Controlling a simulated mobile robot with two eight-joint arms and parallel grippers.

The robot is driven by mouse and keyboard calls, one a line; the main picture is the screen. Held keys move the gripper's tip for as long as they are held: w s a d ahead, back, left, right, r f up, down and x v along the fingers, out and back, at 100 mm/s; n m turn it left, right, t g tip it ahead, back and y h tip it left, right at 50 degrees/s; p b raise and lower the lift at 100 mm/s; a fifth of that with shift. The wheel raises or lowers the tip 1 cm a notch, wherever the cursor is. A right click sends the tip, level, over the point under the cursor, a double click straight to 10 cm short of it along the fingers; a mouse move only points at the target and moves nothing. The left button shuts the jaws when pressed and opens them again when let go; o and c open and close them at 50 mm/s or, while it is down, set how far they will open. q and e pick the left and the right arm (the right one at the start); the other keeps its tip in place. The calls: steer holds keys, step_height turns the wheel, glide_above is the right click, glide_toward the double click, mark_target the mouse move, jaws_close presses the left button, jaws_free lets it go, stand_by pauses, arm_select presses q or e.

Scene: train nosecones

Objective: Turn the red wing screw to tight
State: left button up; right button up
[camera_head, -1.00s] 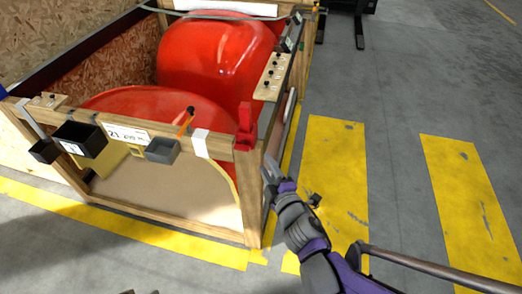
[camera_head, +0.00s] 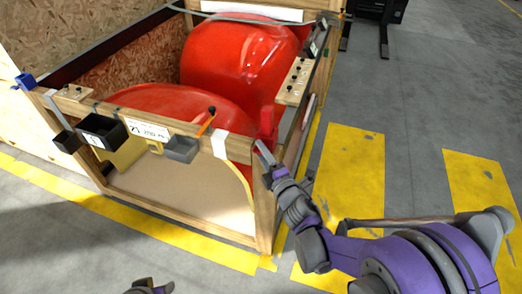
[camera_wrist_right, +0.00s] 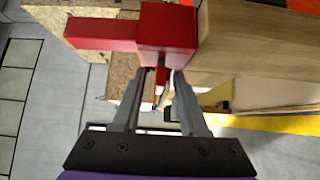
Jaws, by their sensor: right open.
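The red wing screw (camera_head: 267,122) sits at the crate's front right corner, at the end of the front top beam. In the right wrist view its red block (camera_wrist_right: 167,32) and a red arm pointing left lie just beyond the fingertips. My right gripper (camera_head: 262,148) is beside that corner, close below the screw. In the wrist view its fingers (camera_wrist_right: 158,80) are apart, with a thin red part showing between them. I cannot tell if they touch it. A small dark part of my left arm or gripper (camera_head: 150,287) shows at the bottom edge.
The wooden crate (camera_head: 262,215) holds large red nosecones (camera_head: 238,55). Dark bins (camera_head: 101,131), a grey bin (camera_head: 181,149) and an orange-handled tool (camera_head: 207,122) are on its front beam. A blue piece (camera_head: 25,81) is at the left corner. The floor right of the crate is open.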

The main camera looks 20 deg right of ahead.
steer(key=shift+w, duration=0.35)
jaws_close()
